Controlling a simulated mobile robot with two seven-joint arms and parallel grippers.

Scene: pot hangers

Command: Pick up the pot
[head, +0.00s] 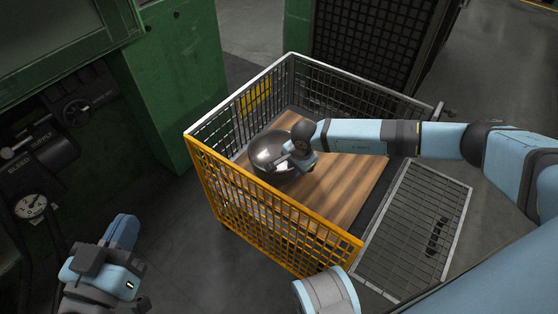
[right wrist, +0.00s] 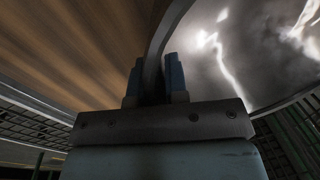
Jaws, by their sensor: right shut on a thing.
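The pot (head: 271,151) is a shiny metal bowl shape inside the wire cart, on its wooden floor near the left corner. My right gripper (head: 282,163) reaches over the cart to the pot's right side. In the right wrist view the two fingers of my right gripper (right wrist: 155,80) are shut on the pot's rim, with the shiny inside of the pot (right wrist: 255,50) to the right. My left gripper (head: 122,232) is outside the cart at the lower left, away from the pot; its fingers look close together, but I cannot tell whether they are shut.
The cart has an orange front wall (head: 270,212), grey mesh sides and a wooden floor (head: 340,185). Its mesh gate (head: 415,230) is folded out at the right. A green machine with gauges (head: 31,207) stands at the left. A dark mesh panel (head: 370,45) stands behind the cart.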

